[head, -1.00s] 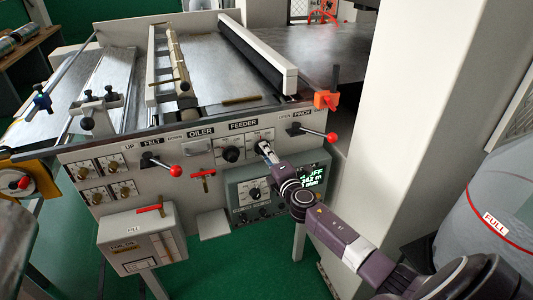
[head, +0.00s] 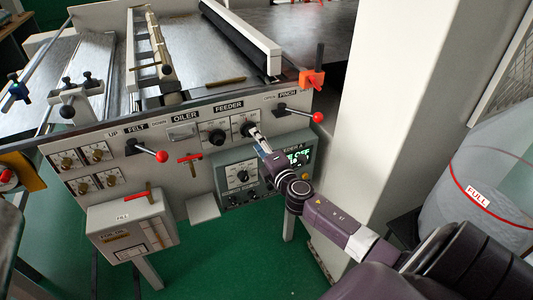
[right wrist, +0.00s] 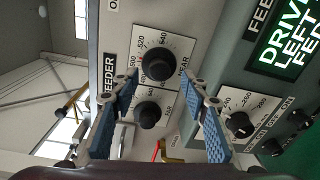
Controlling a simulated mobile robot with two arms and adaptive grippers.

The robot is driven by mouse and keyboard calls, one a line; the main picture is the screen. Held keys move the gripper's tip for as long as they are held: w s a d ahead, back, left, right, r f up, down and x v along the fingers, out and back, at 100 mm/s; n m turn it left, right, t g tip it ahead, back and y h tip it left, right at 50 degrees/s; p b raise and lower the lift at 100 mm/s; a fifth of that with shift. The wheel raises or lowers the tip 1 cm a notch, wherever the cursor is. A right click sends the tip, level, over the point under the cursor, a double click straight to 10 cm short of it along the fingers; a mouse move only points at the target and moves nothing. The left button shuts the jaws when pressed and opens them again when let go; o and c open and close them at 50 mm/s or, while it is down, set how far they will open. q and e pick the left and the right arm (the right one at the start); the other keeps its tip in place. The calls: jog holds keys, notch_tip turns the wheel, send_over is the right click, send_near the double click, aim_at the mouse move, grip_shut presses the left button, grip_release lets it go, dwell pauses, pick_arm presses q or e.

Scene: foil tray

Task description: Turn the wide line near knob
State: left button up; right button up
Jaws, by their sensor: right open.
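The black near knob (right wrist: 157,67) sits on a white dial plate marked NEAR in the right wrist view. In the head view it is the right one of two knobs under the FEEDER label, mostly hidden by my gripper. My right gripper (head: 254,132) is in front of it. In the right wrist view my right gripper (right wrist: 160,82) is open, its blue-padded fingers on either side of the near knob with visible gaps. I cannot tell how far the fingertips are from the panel. My left gripper is not in view.
The far knob (right wrist: 149,115) is close below the near knob. A grey control box (head: 240,177) with a lit display and another dial (right wrist: 238,124) is beside the fingers. Red-knobbed levers (head: 318,117) (head: 161,156) stick out from the panel. A pale column (head: 385,110) stands at the right.

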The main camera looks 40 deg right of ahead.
jog(key=v, duration=0.7)
jog(key=shift+s, duration=0.35)
jog(key=s+a+f+m+g, duration=0.1)
jog(key=s+f+m+g, duration=0.3)
jog(key=f, duration=0.9)
jog(key=s+a+f+m+g+y, duration=0.1)
jog(key=s+f+g, duration=0.1)
jog(key=s+f, duration=0.75)
jog(key=s+a+f+m+g, duration=0.1)
jog(key=s+f+m+g, duration=0.2)
jog(key=f, duration=1.2)
jog(key=s+a+f+m+g+y, duration=0.1)
jog(key=s+a+f, duration=0.3)
jog(key=s, duration=0.7)
jog(key=s+a+f+m+g, duration=0.3)
jog(key=s+a+f, duration=0.2)
jog(key=s+f, duration=0.3)
jog(key=s+a+f+m+g+y, duration=0.1)
jog(key=s+a+f+m+g, duration=0.2)
jog(key=s, duration=1)
notch_tip(320, 180, down, 4)
jog(key=shift+s+a+r+y, duration=0.1)
jog(key=shift+s+a+y, duration=0.25)
jog(key=shift+a, duration=0.85)
